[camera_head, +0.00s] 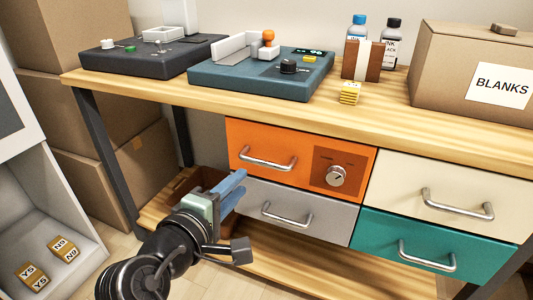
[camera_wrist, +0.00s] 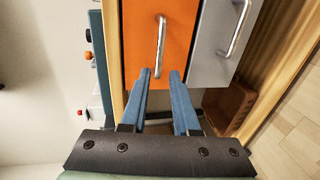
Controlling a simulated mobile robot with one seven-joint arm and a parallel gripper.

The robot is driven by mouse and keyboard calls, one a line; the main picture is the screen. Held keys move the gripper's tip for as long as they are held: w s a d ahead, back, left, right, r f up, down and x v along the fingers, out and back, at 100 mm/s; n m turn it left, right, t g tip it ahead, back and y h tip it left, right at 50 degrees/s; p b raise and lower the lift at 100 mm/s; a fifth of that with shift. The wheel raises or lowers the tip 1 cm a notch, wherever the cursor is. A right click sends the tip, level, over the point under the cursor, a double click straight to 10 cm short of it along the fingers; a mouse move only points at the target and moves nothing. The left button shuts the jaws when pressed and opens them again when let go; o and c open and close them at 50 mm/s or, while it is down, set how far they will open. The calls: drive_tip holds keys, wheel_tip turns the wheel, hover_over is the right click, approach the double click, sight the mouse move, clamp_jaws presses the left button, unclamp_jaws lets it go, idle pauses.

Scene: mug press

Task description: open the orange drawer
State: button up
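The orange drawer (camera_head: 302,143) is shut, at the upper left of a drawer block under the wooden workbench. It has a silver bar handle (camera_head: 267,160) at its left and a round silver knob (camera_head: 336,176) on a darker plate at its right. My gripper (camera_head: 235,184) is just below and left of that handle, in front of the drawers. In the wrist view, my gripper (camera_wrist: 160,72) has its two blue fingers apart with nothing between them. The handle (camera_wrist: 160,46) of the orange drawer (camera_wrist: 185,22) lies just beyond the fingertips, apart from them.
A grey drawer (camera_head: 315,217) sits directly below, with cream (camera_head: 450,185) and teal (camera_head: 380,232) drawers to the right. The bench leg (camera_head: 108,165) and a brown crate (camera_head: 180,190) stand left. A box marked BLANKS (camera_head: 440,65) and machines occupy the bench top.

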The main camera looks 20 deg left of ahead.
sight(261, 164)
drive_tip(key=b+x, duration=0.4)
drive_tip(key=x, duration=0.6)
drive_tip(key=shift+w+f, duration=0.1)
drive_tip(key=shift+w, duration=0.55)
clamp_jaws()
idle(0.6)
